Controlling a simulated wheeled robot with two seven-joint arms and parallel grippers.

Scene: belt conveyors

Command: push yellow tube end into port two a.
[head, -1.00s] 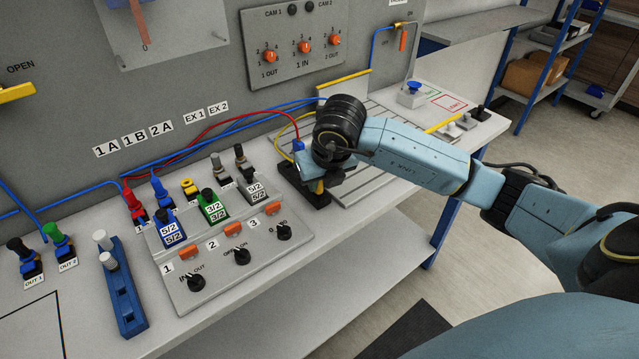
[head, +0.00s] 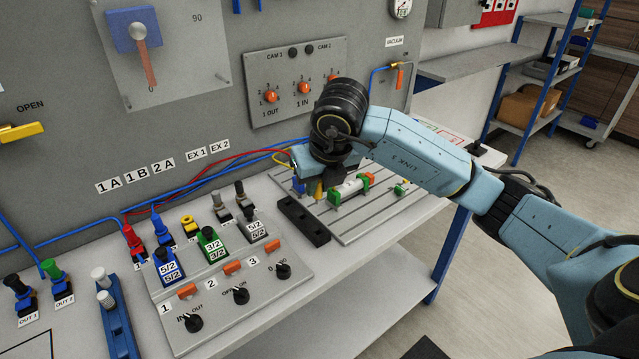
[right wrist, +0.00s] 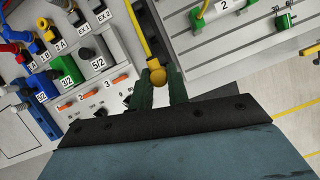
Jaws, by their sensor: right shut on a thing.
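My right gripper (head: 322,184) is shut on the yellow tube end (head: 318,192) and holds it above the black holder block. In the right wrist view the yellow tube end (right wrist: 157,75) sits between the fingers, its yellow tube running up and away. Port two a, a yellow-ringed fitting (head: 190,222), stands on the bench below the 2A label (head: 162,167), well left of the gripper. In the right wrist view its yellow part (right wrist: 37,47) shows at the left, beside the 2A label. My left gripper is not in view.
The black holder block (head: 303,221) lies at the left edge of the slotted plate (head: 378,213). A green-ended cylinder (head: 349,190) lies on that plate.

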